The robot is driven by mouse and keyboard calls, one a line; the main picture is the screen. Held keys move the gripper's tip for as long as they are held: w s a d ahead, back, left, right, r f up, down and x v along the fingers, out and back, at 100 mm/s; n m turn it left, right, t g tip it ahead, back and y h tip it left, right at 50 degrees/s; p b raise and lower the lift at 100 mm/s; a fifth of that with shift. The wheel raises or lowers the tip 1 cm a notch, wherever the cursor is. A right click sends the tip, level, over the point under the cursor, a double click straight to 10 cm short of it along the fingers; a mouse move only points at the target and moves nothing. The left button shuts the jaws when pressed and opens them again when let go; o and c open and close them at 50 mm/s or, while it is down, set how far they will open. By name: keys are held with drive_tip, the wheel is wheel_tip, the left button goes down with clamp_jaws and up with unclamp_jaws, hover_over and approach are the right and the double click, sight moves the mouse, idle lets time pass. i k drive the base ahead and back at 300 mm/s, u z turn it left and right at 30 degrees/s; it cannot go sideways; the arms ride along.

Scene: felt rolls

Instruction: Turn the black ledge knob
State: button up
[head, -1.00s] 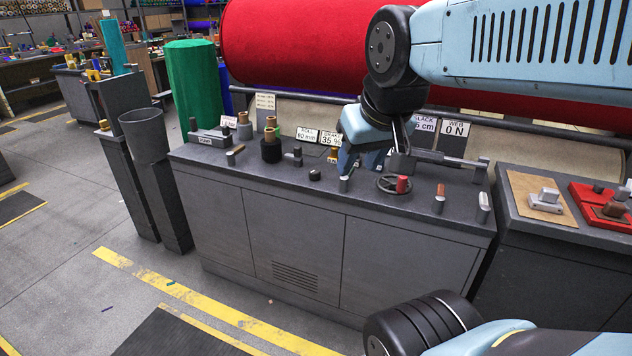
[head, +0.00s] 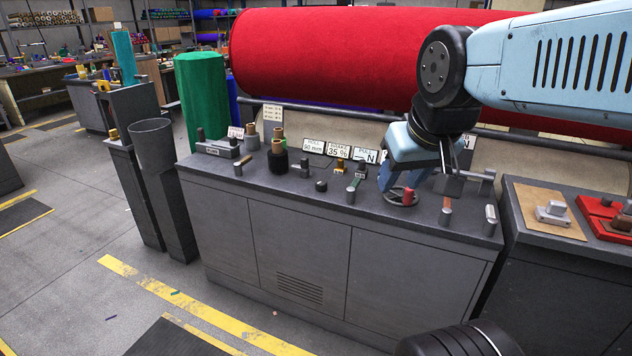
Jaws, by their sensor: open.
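A small round black knob (head: 321,186) stands on the top of the grey console, near its front edge, left of a grey lever (head: 352,188). It is probably the black ledge knob; no label on it is readable. My gripper (head: 399,186) is open, with its blue fingers pointing down over the handwheel (head: 401,198) with a red handle. It is to the right of the black knob and apart from it. The fingers partly hide the wheel, and I cannot tell whether they touch it.
The grey console (head: 310,240) also carries a black-based spool (head: 277,160), a brown-topped lever (head: 445,212) and a grey post (head: 491,218). Label cards (head: 338,151) stand behind. A large red felt roll (head: 330,60) lies at the back.

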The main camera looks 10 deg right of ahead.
sight(321, 184)
drive_tip(key=z, duration=0.05)
drive_tip(key=i, duration=1)
drive_tip(key=u, duration=0.05)
